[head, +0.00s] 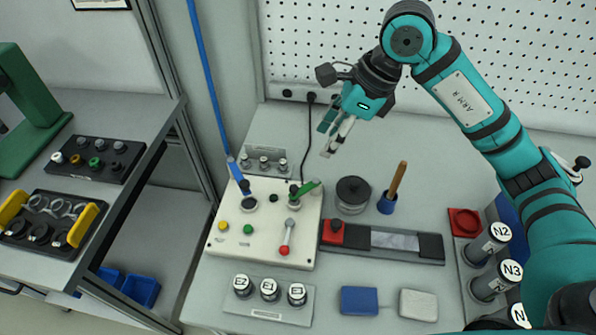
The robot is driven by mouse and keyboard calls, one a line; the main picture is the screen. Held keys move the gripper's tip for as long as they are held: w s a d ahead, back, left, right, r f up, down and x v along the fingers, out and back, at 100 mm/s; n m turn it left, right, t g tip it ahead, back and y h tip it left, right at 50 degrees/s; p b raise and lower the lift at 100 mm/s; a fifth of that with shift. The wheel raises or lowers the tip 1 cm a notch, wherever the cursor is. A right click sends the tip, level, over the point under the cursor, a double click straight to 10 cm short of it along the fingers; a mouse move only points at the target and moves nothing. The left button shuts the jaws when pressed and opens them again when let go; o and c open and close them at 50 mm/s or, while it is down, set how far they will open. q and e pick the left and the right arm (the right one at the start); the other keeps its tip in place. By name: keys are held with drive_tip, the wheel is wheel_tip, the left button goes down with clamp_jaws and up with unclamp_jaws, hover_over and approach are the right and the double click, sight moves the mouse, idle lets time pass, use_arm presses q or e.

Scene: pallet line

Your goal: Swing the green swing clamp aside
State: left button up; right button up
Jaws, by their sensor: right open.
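The green swing clamp (306,188) is a short green lever on a dark post at the upper right of the white panel (263,236). It points up and to the right, its tip reaching about the panel's right edge. My right gripper (328,141) hangs above and slightly right of the clamp in the picture, fingers pointing down and left. It is open, apart from the clamp, and nothing shows between its fingers. My left gripper is not in view.
A dark round pot (352,194) and a blue cup with a wooden handle (387,203) stand close on the right. A pegboard (480,70) rises behind.

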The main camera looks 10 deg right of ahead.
drive_tip(key=p, duration=0.1)
approach(294, 187)
drive_tip(key=p+x, duration=0.2)
drive_tip(key=x, duration=0.5)
drive_tip(key=shift+s+a, duration=0.1)
drive_tip(key=shift+a+f, duration=0.15)
drive_tip(key=shift+f, duration=0.6)
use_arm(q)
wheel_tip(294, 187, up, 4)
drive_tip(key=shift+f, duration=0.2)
use_arm(e)
drive_tip(key=shift+c, duration=0.3)
clamp_jaws()
